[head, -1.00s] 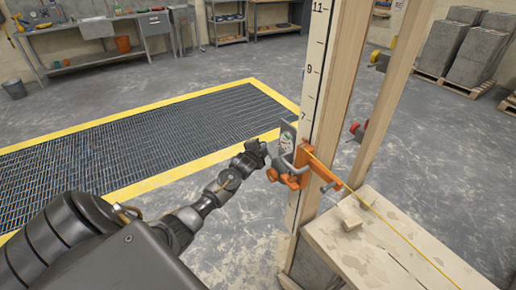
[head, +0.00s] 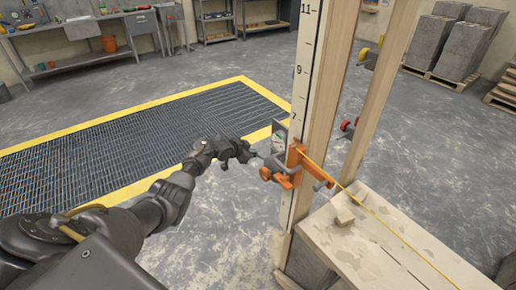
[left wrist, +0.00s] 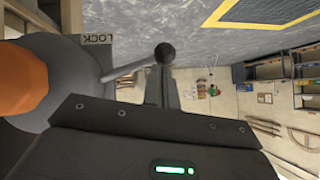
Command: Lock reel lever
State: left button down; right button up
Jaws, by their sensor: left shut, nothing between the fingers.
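An orange bracket (head: 296,164) with the grey reel (head: 279,138) is fixed to the wooden post. In the left wrist view the grey round reel body (left wrist: 65,60) fills the left side, with an orange part on it and a "LOCK" label (left wrist: 97,38) at its edge. The reel lever (left wrist: 128,69) is a thin grey rod with a dark ball knob (left wrist: 165,53), sticking out to the right below the label. My left gripper (head: 247,152) is shut and empty, left of the reel. Its fingertips (left wrist: 163,75) are at the knob; I cannot tell whether they touch it.
The wooden post with a numbered scale (head: 301,90) stands behind the bracket. A yellow line runs from it over a block wall (head: 375,245) at front right. A yellow-edged floor grate (head: 130,145) lies at left. The floor left of the post is clear.

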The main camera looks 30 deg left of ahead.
jog(key=shift+s+a, duration=0.15)
jog(key=shift+s, duration=0.15)
jog(key=shift+w+r+p, duration=0.2)
jog(key=shift+r+p, duration=0.55)
jog(key=shift+p, duration=0.05)
